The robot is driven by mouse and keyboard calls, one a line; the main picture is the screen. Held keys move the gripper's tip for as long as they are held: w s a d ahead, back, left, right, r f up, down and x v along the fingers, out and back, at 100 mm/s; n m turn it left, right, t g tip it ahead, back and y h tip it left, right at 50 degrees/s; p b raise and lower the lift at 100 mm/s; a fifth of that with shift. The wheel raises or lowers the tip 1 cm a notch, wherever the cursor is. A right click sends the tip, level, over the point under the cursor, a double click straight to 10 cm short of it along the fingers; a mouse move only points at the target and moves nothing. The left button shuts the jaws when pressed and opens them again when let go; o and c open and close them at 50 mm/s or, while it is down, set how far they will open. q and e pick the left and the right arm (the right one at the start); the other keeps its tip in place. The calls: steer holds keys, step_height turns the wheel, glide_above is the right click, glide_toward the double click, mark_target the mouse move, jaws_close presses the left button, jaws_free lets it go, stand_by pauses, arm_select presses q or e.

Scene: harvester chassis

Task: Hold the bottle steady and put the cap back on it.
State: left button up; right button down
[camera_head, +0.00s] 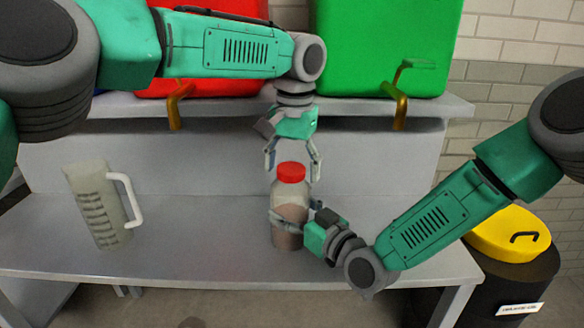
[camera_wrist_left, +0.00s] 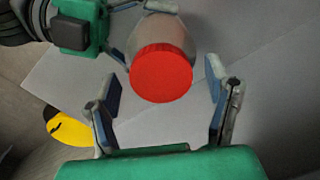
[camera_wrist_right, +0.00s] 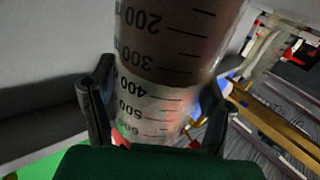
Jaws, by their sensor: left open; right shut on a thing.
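The bottle (camera_head: 289,222) stands upright on the grey table, clear with printed volume marks and brownish contents. The red cap (camera_head: 291,172) sits on the bottle's mouth; whether it is screwed tight cannot be told. My right gripper (camera_head: 288,222) is shut around the bottle's body from the right, and the bottle fills its jaws in the right wrist view (camera_wrist_right: 160,100). My left gripper (camera_head: 293,168) points down from above, open, with its fingers on either side of the cap. In the left wrist view the cap (camera_wrist_left: 161,73) lies between the spread fingers, with gaps on both sides.
A clear measuring jug (camera_head: 97,205) with a white handle stands at the left of the table (camera_head: 190,235). A shelf behind holds a red container (camera_head: 225,85) and a green container (camera_head: 385,50) with brass taps. A black bin with a yellow lid (camera_head: 508,233) stands at the right.

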arm_select(q)
steer(key=shift+r, duration=0.1)
step_height(320, 180, up, 12)
steer(key=shift+d, duration=0.3)
steer(key=shift+s, duration=0.1)
arm_select(e)
steer(key=shift+c, duration=0.7)
jaws_free()
steer(key=shift+d, duration=0.1)
steer(key=v, duration=1.2)
steer(key=shift+f, duration=0.1)
